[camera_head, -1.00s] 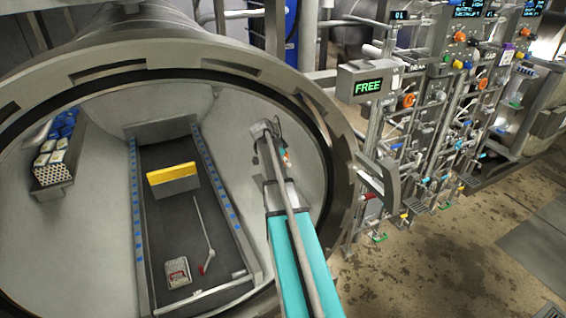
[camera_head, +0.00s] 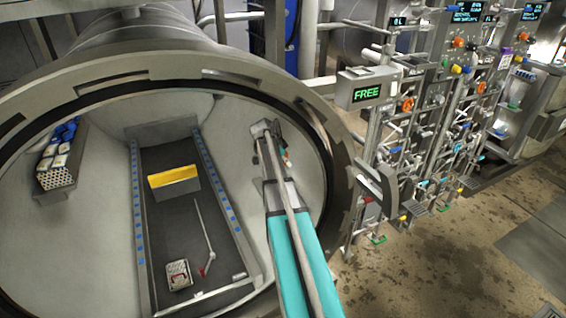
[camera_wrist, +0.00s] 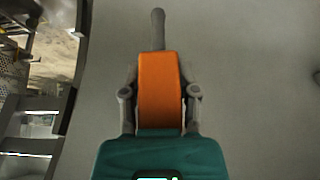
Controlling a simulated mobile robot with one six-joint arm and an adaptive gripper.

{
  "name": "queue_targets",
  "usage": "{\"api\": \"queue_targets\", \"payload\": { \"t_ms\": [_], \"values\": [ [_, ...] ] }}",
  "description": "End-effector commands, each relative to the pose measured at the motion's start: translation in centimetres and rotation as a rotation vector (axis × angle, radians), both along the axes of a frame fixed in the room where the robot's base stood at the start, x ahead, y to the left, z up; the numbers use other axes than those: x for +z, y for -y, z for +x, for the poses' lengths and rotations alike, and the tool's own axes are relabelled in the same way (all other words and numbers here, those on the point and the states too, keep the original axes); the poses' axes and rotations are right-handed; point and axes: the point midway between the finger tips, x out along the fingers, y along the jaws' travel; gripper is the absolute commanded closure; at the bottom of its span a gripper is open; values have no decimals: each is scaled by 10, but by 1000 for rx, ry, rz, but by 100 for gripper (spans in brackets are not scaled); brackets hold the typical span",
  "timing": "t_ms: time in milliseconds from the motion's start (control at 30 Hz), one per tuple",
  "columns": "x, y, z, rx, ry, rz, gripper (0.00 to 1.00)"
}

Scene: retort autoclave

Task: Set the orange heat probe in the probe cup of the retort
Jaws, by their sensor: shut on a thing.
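The orange heat probe (camera_wrist: 160,82) is between the two fingers of my gripper (camera_wrist: 160,92) in the wrist view. My gripper is shut on its orange body, and the probe's grey rod points to the top of the picture. Pale grey wall lies behind it. In the head view my arm reaches into the open retort (camera_head: 230,72), along the right side of its chamber. The gripper and probe there are too small and hidden to make out clearly. I cannot pick out the probe cup in either view.
Inside the chamber, a dark tray track (camera_head: 170,225) carries a yellow block (camera_head: 174,177), a small red-and-white item (camera_head: 178,274) and a thin rod with a red end (camera_head: 206,250). A rack (camera_head: 58,178) hangs on the left wall.

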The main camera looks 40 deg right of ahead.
Motion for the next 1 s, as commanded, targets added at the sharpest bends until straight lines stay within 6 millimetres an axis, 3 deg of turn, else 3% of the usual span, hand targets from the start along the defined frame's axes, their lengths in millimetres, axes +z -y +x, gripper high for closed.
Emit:
{"api": "queue_targets", "payload": {
  "t_ms": [700,1000],
  "values": [
    [43,0,0,0,0,0,100],
    [47,0,0,0,0,0,100]
  ]
}}
